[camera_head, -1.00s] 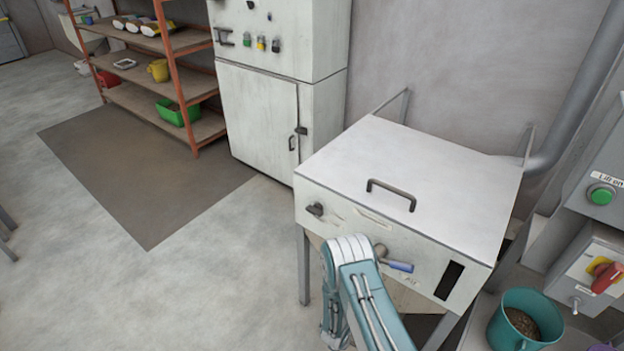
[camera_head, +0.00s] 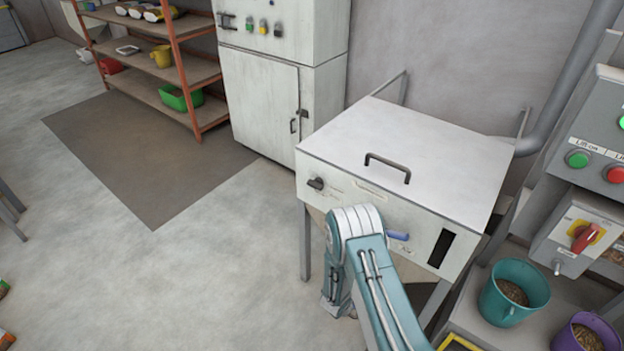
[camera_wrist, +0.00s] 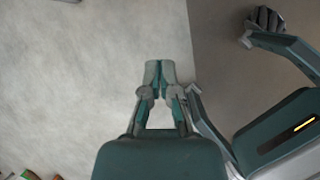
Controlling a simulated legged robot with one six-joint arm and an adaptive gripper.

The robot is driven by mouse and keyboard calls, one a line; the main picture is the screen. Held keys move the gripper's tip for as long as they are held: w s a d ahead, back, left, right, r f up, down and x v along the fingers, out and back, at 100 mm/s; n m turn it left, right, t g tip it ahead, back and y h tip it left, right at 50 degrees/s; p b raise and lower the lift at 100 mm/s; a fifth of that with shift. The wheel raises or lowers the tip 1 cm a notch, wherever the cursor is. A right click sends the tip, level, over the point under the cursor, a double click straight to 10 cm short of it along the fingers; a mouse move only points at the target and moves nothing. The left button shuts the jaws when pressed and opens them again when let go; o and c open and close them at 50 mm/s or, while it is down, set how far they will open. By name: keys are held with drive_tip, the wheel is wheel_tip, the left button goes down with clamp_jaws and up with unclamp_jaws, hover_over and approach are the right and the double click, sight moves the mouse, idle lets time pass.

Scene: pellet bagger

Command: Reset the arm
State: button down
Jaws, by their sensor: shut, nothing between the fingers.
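My gripper (camera_wrist: 160,72) shows in the wrist view with its two fingertips together. It is shut and empty, over bare grey floor. In the head view my arm is bent in front of the white machine with a flat lid, and the gripper itself is not visible there. The machine's lid (camera_head: 420,145) is down, with a dark handle (camera_head: 388,165) on top. A blue-handled lever (camera_head: 398,236) on its front is partly hidden behind my arm.
A white cabinet (camera_head: 262,108) and an orange shelf rack (camera_head: 168,60) stand behind. On the right are a control box (camera_head: 590,150), a red rotary switch (camera_head: 585,237), a teal bucket (camera_head: 514,292) and a purple bucket (camera_head: 588,333).

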drive_tip(key=w+d+r+m+t+h, duration=0.1)
drive_tip(key=w+d+r+m, duration=0.15)
drive_tip(key=r, duration=0.65)
drive_tip(key=w+d+r+m+h, duration=0.1)
drive_tip(key=w+r+m, duration=0.15)
drive_tip(key=r, duration=0.65)
drive_tip(key=w+d+r+m+t+h, duration=0.15)
drive_tip(key=r+m, duration=0.25)
drive_tip(key=r, duration=0.5)
drive_tip(key=s+d+r+m+g, duration=0.1)
drive_tip(key=s+d+r+m, duration=0.2)
drive_tip(key=r, duration=0.6)
drive_tip(key=s+d+r+m+g, duration=0.15)
drive_tip(key=s+r+m, duration=0.3)
drive_tip(key=r, duration=0.45)
drive_tip(key=s+a+r+m+y, duration=0.1)
drive_tip(key=s+r+m+y, duration=0.1)
drive_tip(key=s, duration=0.5)
drive_tip(key=s+a+r+m+t+y, duration=0.1)
drive_tip(key=s+a+r+m+y, duration=0.1)
drive_tip(key=s+r+m, duration=0.2)
drive_tip(key=s+a+r+m+t+y, duration=0.1)
drive_tip(key=s+a+r+m+y, duration=0.1)
drive_tip(key=s+r+m, duration=0.2)
drive_tip(key=s+r, duration=0.3)
drive_tip(key=s, duration=0.4)
drive_tip(key=shift+s+r, duration=0.15)
drive_tip(key=shift+s, duration=0.1)
